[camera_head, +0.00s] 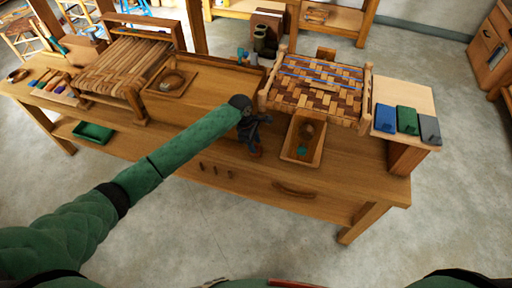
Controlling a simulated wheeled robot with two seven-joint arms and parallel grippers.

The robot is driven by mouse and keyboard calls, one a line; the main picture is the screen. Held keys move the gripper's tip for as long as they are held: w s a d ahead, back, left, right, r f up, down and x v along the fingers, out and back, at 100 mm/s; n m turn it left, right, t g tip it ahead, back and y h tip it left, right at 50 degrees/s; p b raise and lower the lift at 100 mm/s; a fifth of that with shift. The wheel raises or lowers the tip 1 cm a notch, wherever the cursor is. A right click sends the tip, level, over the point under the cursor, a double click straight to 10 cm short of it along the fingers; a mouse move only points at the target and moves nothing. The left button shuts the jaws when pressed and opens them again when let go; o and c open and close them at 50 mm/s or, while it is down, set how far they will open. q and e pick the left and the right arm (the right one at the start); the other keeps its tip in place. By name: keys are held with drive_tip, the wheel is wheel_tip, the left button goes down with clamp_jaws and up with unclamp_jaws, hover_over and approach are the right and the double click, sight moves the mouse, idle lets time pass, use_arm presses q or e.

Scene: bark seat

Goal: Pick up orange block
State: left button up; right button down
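My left arm reaches in from the lower left to the workbench. Its dark gripper (254,146) is over the bench top, just left of a wooden tray. A small orange-brown patch (256,154) shows at its fingertips, low against the bench. It may be the orange block, but it is too small and too covered by the gripper to be sure. Whether the fingers are open or closed on it cannot be told. My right gripper is not in view.
Blue (385,119), green (407,121) and grey (429,129) pieces lie on a raised stand at right. Another woven seat (128,68) is at left.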

use_arm(q)
drive_tip(key=shift+f, duration=0.3)
drive_tip(key=shift+c, duration=0.2)
clamp_jaws()
